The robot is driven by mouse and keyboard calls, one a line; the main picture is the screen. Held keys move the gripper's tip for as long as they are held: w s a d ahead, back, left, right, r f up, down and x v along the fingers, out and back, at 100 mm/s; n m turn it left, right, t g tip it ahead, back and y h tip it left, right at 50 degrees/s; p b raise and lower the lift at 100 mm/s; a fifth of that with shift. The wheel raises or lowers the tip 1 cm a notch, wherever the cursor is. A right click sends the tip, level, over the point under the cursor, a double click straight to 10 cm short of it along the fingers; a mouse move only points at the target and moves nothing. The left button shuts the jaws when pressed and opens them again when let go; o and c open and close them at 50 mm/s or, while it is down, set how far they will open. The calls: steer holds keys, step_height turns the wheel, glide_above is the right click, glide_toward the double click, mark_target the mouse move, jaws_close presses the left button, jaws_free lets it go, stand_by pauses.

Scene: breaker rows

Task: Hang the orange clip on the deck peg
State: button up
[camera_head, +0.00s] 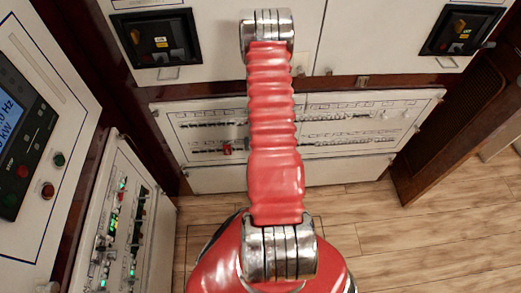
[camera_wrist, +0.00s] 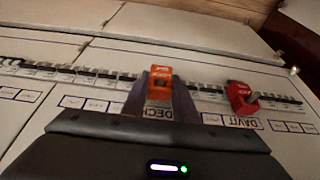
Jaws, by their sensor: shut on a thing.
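In the wrist view, the orange clip (camera_wrist: 161,82) sits between the fingers of my gripper (camera_wrist: 161,88). The gripper is shut on it. The clip is in front of the breaker row, above a white label reading DECK (camera_wrist: 160,112). The deck peg itself is hidden behind the clip and fingers. I cannot tell whether the clip touches the peg or panel. My gripper and the clip do not show in the head view, where my red arm blocks the middle.
A red clip (camera_wrist: 241,98) is on the row at the right, above a DAVIT label (camera_wrist: 237,121). A small red piece (camera_head: 227,148) shows on the breaker panel (camera_head: 345,152) in the head view. A control console (camera_head: 40,75) stands at left; an open wooden door (camera_head: 450,125) at right.

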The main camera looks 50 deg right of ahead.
steer(key=o, duration=1.2)
steer(key=shift+w, duration=0.15)
steer(key=shift+w+r, duration=0.1)
steer(key=shift+r, duration=0.1)
steer(key=shift+c, duration=0.2)
steer(key=shift+r, duration=0.2)
steer(key=shift+o, duration=0.2)
steer(key=s+v, duration=0.1)
steer(key=v, duration=1.2)
steer(key=shift+f, duration=0.1)
stand_by(0.4)
